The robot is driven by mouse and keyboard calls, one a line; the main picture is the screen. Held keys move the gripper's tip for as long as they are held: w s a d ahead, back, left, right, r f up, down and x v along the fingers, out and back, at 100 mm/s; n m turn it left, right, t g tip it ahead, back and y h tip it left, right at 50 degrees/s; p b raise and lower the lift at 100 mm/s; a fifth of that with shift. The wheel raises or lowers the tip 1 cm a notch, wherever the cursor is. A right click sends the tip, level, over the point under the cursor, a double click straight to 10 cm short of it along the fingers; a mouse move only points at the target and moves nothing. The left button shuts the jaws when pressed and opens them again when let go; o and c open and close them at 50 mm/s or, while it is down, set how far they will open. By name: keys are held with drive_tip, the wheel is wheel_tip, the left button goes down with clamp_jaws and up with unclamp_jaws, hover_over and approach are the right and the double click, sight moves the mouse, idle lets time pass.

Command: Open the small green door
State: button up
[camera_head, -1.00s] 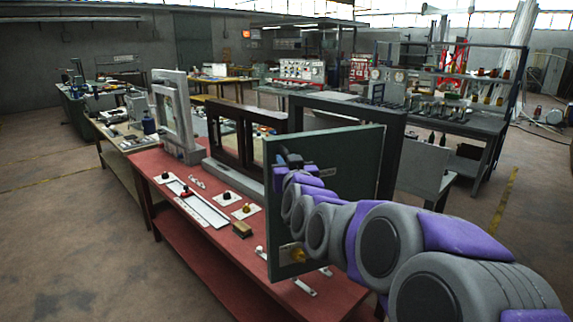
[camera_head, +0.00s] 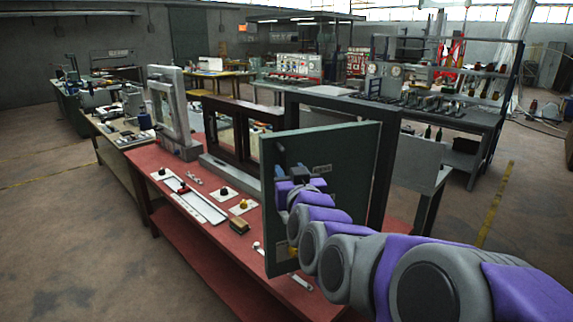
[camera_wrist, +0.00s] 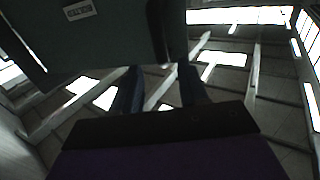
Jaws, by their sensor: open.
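The small green door (camera_head: 345,160) stands swung out from its dark frame (camera_head: 388,185) on the right part of the red table. In the wrist view the door (camera_wrist: 90,35) fills the upper left, with a small label plate on it. My gripper (camera_head: 282,171) is near the door's free left edge, in front of its face. In the wrist view my gripper (camera_wrist: 160,80) has its two dark fingers apart, with nothing seen between them. The fingers are close to the door's lower edge in that view; I cannot tell whether they touch it. My arm hides the door's lower right.
The red table (camera_head: 160,160) bears a dark window frame (camera_head: 243,140), a grey frame (camera_head: 172,110), a white slide rail (camera_head: 195,203) and small knobs. Workbenches stand behind. The floor at left is clear.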

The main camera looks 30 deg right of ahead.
drive_tip(key=b+v, duration=0.4)
drive_tip(key=v, duration=0.6)
drive_tip(key=shift+f, duration=0.1)
idle(0.3)
drive_tip(key=s+a+f+n+g+y, duration=0.2)
drive_tip(key=a+f+g+y, duration=0.15)
drive_tip(key=a+f, duration=0.5)
drive_tip(key=s+a+f+n+g+y, duration=0.1)
drive_tip(key=s+a+f+g+y, duration=0.3)
drive_tip(key=f, duration=0.8)
drive_tip(key=s+a+f+g, duration=0.3)
drive_tip(key=s+g, duration=0.2)
drive_tip(key=s, duration=0.3)
drive_tip(key=s+a+f+n+g, duration=0.1)
drive_tip(key=s+a+f+g, duration=0.1)
drive_tip(key=s+f+g, duration=0.2)
drive_tip(key=s+g, duration=0.2)
drive_tip(key=s, duration=0.2)
drive_tip(key=shift+s+a+f+h, duration=0.25)
drive_tip(key=shift+s+a+h, duration=0.1)
drive_tip(key=shift+s, duration=0.05)
